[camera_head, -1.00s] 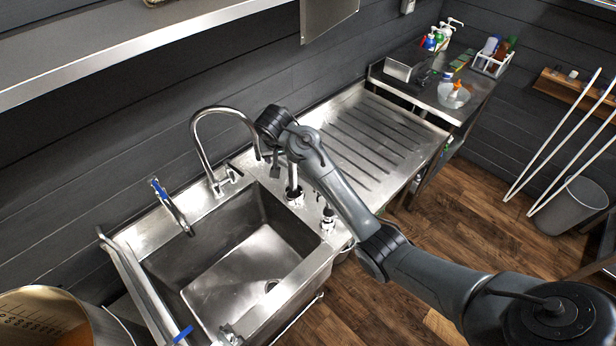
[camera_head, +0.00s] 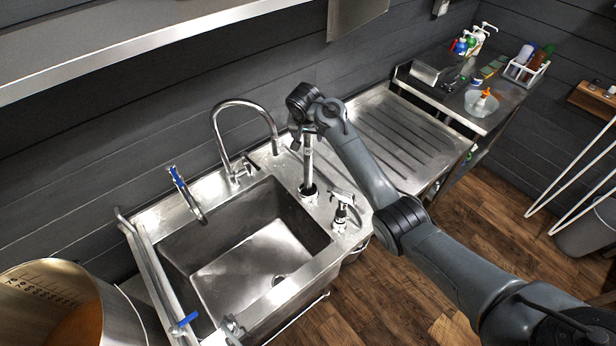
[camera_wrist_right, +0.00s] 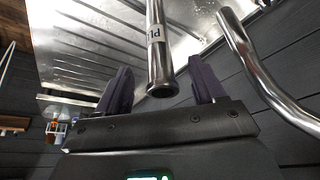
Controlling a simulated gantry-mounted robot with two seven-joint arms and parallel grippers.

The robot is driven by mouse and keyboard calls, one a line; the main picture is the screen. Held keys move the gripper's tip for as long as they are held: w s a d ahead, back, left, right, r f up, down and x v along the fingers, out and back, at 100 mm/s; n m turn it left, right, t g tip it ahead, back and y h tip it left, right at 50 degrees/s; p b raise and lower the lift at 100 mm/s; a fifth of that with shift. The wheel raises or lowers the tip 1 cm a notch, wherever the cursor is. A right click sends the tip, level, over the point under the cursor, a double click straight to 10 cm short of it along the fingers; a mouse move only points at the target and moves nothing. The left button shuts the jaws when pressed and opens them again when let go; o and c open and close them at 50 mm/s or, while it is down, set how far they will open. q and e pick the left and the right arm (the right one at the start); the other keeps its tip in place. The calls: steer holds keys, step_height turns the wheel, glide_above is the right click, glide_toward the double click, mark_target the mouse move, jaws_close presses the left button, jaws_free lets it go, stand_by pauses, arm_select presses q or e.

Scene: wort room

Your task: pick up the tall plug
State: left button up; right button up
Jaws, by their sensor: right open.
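The tall plug (camera_head: 308,165) is a slim metal pipe standing upright in a round base on the steel deck right of the sink. In the right wrist view it (camera_wrist_right: 156,45) carries a white label with dark letters, partly readable as "PL", and ends in a round, flared tip. My right gripper (camera_head: 300,133) is above it at its upper end; my own wrist partly hides this in the head view. In the right wrist view the two dark fingers of my right gripper (camera_wrist_right: 162,87) are apart, with the pipe's end between them and gaps on both sides. My left gripper is out of view.
A curved faucet (camera_head: 245,103) rises behind the sink (camera_head: 250,265), and its pipe (camera_wrist_right: 262,75) shows close by in the wrist view. A short fitting with a handle (camera_head: 342,212) stands right of the plug. The ribbed drainboard (camera_head: 400,135) is clear.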

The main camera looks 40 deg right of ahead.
mark_target(308, 139)
steer(key=shift+p+x, duration=0.5)
steer(key=shift+x, duration=1.75)
steer(key=shift+w+d+r, duration=0.1)
jaws_close()
steer(key=shift+r, duration=0.1)
